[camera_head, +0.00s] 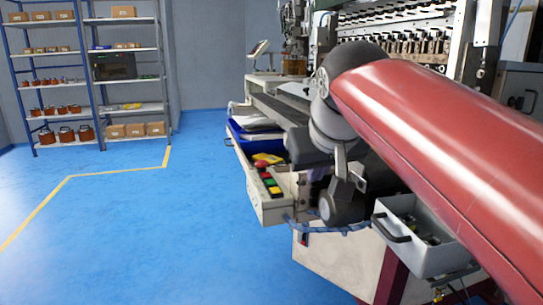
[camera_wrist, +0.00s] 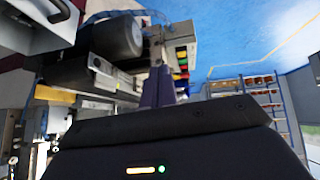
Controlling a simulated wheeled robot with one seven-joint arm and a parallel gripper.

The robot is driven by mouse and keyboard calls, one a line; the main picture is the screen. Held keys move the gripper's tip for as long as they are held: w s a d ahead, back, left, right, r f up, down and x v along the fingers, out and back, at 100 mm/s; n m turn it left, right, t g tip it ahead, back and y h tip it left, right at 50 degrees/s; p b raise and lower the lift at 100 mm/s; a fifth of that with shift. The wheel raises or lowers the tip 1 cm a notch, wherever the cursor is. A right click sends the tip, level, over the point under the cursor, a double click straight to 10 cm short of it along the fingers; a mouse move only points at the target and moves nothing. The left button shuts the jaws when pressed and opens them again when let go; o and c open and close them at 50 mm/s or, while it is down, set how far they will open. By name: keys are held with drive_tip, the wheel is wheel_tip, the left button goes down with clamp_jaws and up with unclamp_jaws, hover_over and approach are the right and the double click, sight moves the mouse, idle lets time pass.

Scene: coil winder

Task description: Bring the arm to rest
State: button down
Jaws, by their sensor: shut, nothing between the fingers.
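My gripper (camera_wrist: 160,72) shows in the wrist view as two dark grey fingers pressed together beyond its wide dark body. It is shut and nothing is held in it. My arm (camera_head: 430,120) crosses the right side of the head view as a thick red link with a grey joint at its upper end. The lower grey parts of the arm hang in front of the coil winder (camera_head: 400,40). In the head view I cannot clearly make out the fingers against the machine.
A control panel with coloured buttons (camera_head: 268,183) and a blue tray (camera_head: 250,130) are on the machine's left side, close to the arm. A grey open box (camera_head: 405,250) is below the red link. Shelves (camera_head: 85,75) stand at the back left. The blue floor (camera_head: 150,240) is clear.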

drive_tip(key=s+d+f+m+g, duration=0.1)
drive_tip(key=s+d+f, duration=0.3)
drive_tip(key=s+f, duration=0.4)
drive_tip(key=s+d+f+m+g, duration=0.1)
drive_tip(key=s+d+f, duration=0.2)
drive_tip(key=s+f, duration=0.5)
wheel_tip(320, 180, down, 8)
drive_tip(key=shift+s+d+m+h, duration=0.3)
drive_tip(key=shift+s+d, duration=0.05)
drive_tip(key=shift+d, duration=0.05)
